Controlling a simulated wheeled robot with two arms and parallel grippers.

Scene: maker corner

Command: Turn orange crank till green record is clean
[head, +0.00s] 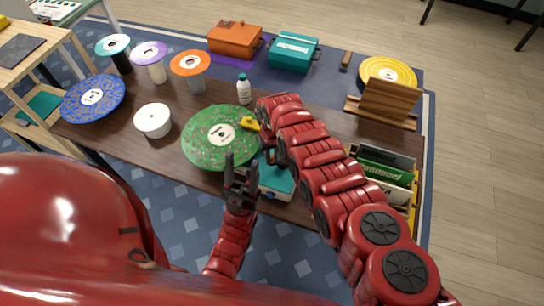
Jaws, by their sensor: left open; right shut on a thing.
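The green record (214,138) lies flat at the middle of the table, with a pale centre label and speckled marks on its surface. A teal and white machine (277,182) shows beside it, partly covered by my arm. A small yellow part (250,124) sits at the record's right edge. My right gripper (268,150) is at the record's right side, closed and mostly hidden by its own arm. The orange crank cannot be made out there, so the grip on it is hidden. My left gripper (241,170) is open and empty, in front of the record's near edge.
A speckled blue record (93,98), white tub (153,121), several spindles with discs and a bottle (244,89) stand left and behind. Orange (235,39) and teal (293,52) cases are at the back. A yellow record (388,74), wooden stand (385,104) and record crate (386,173) are right.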

